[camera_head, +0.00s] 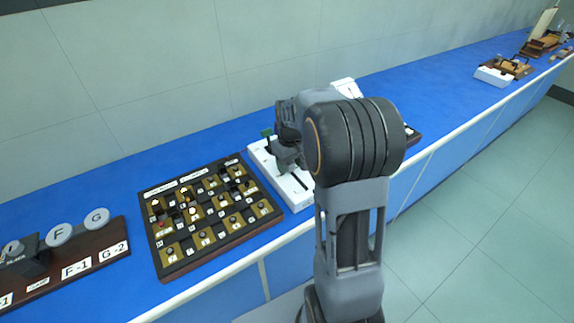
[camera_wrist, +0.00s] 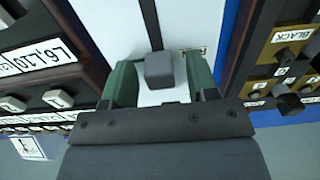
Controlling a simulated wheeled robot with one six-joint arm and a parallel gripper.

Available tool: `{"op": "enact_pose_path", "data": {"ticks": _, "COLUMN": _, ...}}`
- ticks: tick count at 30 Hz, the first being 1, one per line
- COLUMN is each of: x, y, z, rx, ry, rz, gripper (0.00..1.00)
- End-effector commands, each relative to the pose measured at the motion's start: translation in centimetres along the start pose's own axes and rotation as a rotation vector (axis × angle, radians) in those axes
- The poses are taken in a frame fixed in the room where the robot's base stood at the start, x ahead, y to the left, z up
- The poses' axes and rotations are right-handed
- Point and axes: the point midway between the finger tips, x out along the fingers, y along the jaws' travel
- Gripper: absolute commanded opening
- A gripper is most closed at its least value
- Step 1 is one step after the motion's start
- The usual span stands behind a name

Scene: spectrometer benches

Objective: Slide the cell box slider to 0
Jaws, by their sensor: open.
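The cell box is a white box with a long dark slot; it stands on the blue bench in the head view (camera_head: 297,194), partly hidden by my arm. In the wrist view the white box (camera_wrist: 195,22) fills the middle, and its slot (camera_wrist: 150,22) runs up from a grey block-shaped slider knob (camera_wrist: 159,70). My gripper (camera_wrist: 160,82) is open, with one green finger on each side of the knob. I cannot tell whether either finger touches it. In the head view my gripper (camera_head: 280,146) is over the box. A small label beside the slot is too small to read.
A dark board with brass plates and knobs (camera_head: 210,213) stands close to the left of the box in the head view. A wooden panel with round F and G discs (camera_head: 98,243) is farther left. Other instruments (camera_head: 507,67) stand at the far right, past clear blue bench.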

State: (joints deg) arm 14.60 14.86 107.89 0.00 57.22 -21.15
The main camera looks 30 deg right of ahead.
Motion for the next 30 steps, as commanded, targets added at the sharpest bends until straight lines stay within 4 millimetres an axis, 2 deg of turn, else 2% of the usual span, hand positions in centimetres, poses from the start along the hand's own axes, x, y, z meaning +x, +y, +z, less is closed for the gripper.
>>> {"op": "enact_pose_path", "data": {"ticks": 9, "x": 0.19, "y": 0.0, "z": 0.02, "rx": 0.0, "ry": 0.0, "rz": 0.0, "gripper": 0.53}}
{"op": "enact_pose_path", "data": {"ticks": 26, "x": 0.17, "y": -0.01, "z": 0.01, "rx": 0.0, "ry": 0.0, "rz": 0.0, "gripper": 0.01}}
{"op": "enact_pose_path", "data": {"ticks": 30, "x": 0.16, "y": -0.01, "z": 0.01, "rx": 0.0, "ry": 0.0, "rz": 0.0, "gripper": 0.0}}
